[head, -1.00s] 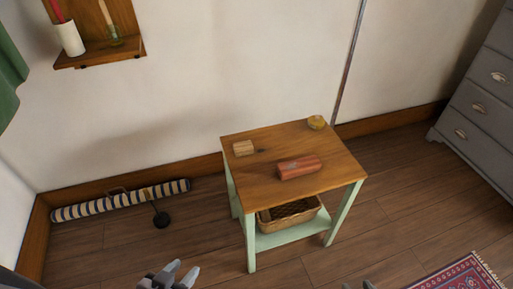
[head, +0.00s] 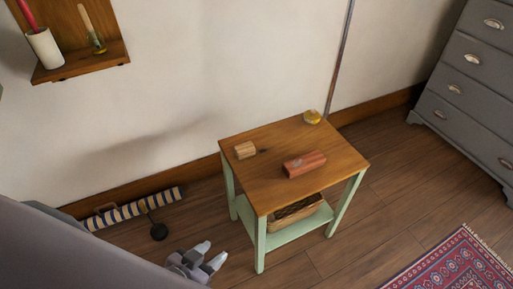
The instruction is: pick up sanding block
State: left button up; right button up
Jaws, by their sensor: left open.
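A small wooden side table (head: 262,187) with pale green legs bears a reddish-brown block (head: 304,163) near its middle and a smaller light tan block (head: 245,150) at its left. I cannot tell for sure which of the two is the sanding block. Both lie flat and apart from each other. My left gripper (head: 210,255) is open and empty, low in the picture, to the left of the table's front leg and clear of both blocks. My right gripper is not in view.
A wicker basket (head: 297,212) stands on the lower shelf. A striped roll (head: 135,208) lies along the wall. A grey dresser (head: 470,90) and patterned rug (head: 455,266) are at right.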

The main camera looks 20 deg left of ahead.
aim_at(246, 150)
jog(key=j+z, duration=1.15)
jog(key=j, duration=0.2)
